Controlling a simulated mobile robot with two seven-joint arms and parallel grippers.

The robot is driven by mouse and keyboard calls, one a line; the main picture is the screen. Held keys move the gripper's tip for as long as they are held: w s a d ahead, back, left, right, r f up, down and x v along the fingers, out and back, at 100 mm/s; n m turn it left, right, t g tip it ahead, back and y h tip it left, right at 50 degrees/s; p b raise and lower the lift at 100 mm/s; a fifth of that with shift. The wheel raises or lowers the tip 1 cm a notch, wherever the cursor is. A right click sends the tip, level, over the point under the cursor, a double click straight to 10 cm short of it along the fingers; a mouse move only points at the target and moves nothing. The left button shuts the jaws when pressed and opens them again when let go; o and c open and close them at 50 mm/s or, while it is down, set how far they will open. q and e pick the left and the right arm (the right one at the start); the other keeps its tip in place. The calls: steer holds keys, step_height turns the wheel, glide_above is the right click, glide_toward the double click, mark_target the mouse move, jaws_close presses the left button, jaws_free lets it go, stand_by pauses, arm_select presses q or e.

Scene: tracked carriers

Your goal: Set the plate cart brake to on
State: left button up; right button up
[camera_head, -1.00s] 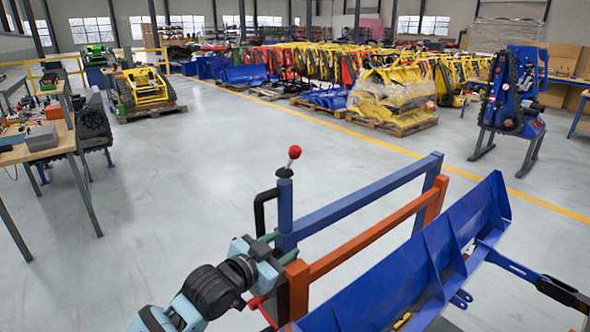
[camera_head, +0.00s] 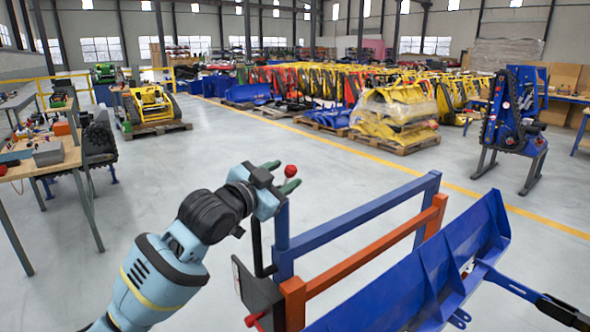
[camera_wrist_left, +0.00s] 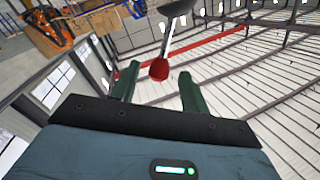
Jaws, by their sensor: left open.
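The plate cart has a blue frame (camera_head: 365,215), an orange frame (camera_head: 365,261) and a long blue plate (camera_head: 425,275) leaning at the right. A lever with a red ball knob (camera_head: 291,171) stands at the top of the cart's left blue post. My left gripper (camera_head: 281,177) is open at the knob, with its green fingers on either side. In the left wrist view the red knob (camera_wrist_left: 159,69) shows between the open fingertips, with gaps on both sides. The lever's shaft is mostly hidden in the head view. My right gripper is not in view.
A black bent handle (camera_head: 258,245) and a small red part (camera_head: 254,319) sit at the cart's left end. A workbench (camera_head: 62,155) stands at the left. A blue machine on a stand (camera_head: 515,115) is at the right. Open grey floor lies behind the cart.

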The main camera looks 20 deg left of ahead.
arm_select(q)
steer(key=shift+x, duration=2.6)
steer(key=shift+c, duration=0.4)
jaws_close()
